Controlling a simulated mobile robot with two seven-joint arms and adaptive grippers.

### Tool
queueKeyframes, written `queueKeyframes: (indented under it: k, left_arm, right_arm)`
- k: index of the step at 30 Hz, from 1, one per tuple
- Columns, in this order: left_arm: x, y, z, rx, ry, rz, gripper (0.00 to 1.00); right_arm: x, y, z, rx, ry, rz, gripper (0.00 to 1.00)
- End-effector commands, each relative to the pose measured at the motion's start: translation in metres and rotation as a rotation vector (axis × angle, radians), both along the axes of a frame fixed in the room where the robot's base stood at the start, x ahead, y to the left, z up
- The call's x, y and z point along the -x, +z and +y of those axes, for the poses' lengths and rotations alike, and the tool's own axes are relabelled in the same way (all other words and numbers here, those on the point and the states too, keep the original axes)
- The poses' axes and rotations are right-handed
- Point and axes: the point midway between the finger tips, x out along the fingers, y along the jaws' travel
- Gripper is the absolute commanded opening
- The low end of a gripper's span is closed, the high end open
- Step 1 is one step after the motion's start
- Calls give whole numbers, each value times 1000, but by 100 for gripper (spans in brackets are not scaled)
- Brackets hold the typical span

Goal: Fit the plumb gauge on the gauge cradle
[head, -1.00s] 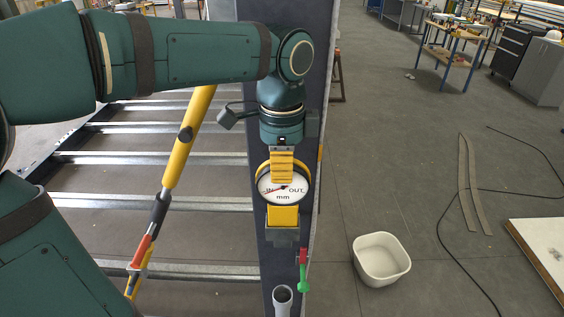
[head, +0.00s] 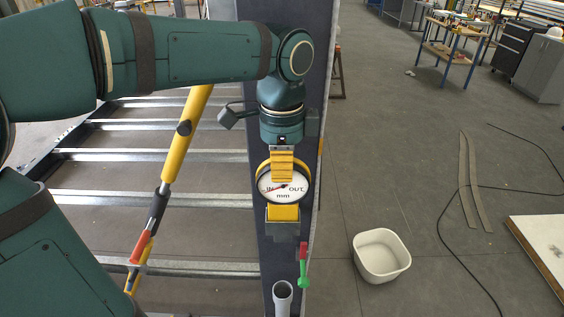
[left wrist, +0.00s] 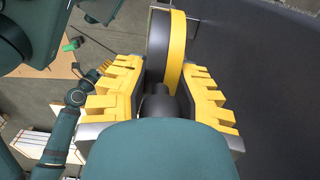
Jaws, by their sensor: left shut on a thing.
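The plumb gauge (head: 283,195) is a round white dial with a yellow rim, marked IN, OUT and mm. In the left wrist view the gauge (left wrist: 173,50) shows edge-on between the ridged yellow fingers. My left gripper (head: 282,167) is shut on it from above, in front of the dark upright. What looks like the gauge cradle, a yellow block (head: 283,213) on a grey bracket, is on the upright just below the dial. I cannot tell whether they touch. My right gripper (left wrist: 104,68) seems to show small in the left wrist view; its jaws are unclear.
A grey tube (head: 282,295) and a red-and-green item (head: 303,268) are low on the dark upright (head: 300,20). A yellow pole (head: 186,135) and metal rails lie left.

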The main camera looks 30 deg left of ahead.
Motion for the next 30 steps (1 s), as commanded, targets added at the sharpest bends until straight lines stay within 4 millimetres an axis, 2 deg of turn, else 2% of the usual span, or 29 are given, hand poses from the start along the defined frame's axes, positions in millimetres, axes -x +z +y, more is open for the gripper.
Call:
queueKeyframes:
  k: [26,27,29,30]
  left_arm:
    - [0,-23,0,0,0,0,0]
    - [0,-23,0,0,0,0,35]
    - [0,-23,0,-1,0,-1,53]
    - [0,-23,0,0,0,0,53]
  right_arm:
    - [0,-15,0,0,0,0,47]
    - [0,-15,0,0,0,0,47]
    - [0,-15,0,0,0,0,47]
    - [0,-14,0,0,0,0,47]
